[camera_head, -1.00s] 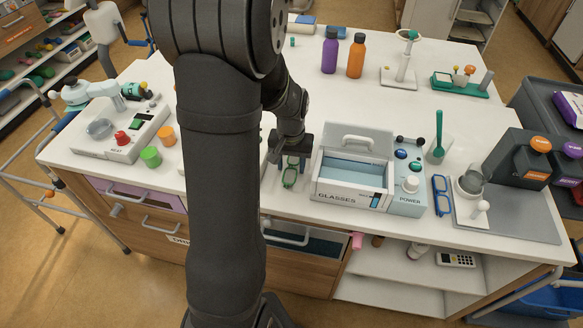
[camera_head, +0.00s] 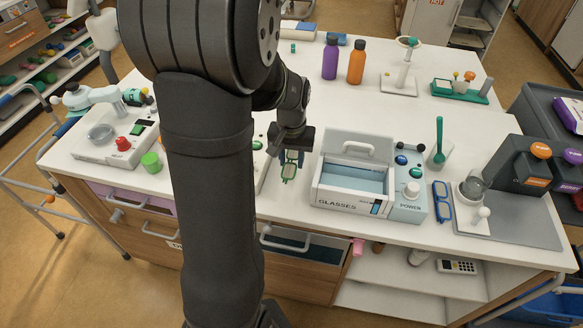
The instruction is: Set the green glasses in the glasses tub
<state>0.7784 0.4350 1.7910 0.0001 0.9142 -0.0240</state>
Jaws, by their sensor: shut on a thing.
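The green glasses (camera_head: 289,171) hang from my gripper (camera_head: 289,154), which is shut on them just left of the glasses tub. They look to be held at or a little above the white worktop; the exact height is hard to tell. The glasses tub (camera_head: 347,207) is a white open box with a pale blue floor, a handle at the back and the word GLASSES on its front. It looks empty. My arm hides part of the worktop to the left.
A power box (camera_head: 407,205) with knobs adjoins the tub's right side. Blue glasses (camera_head: 443,203) lie farther right. A cup with a green spoon (camera_head: 438,154) stands behind. Purple (camera_head: 330,58) and orange (camera_head: 356,63) bottles stand at the back. The worktop between them and the tub is clear.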

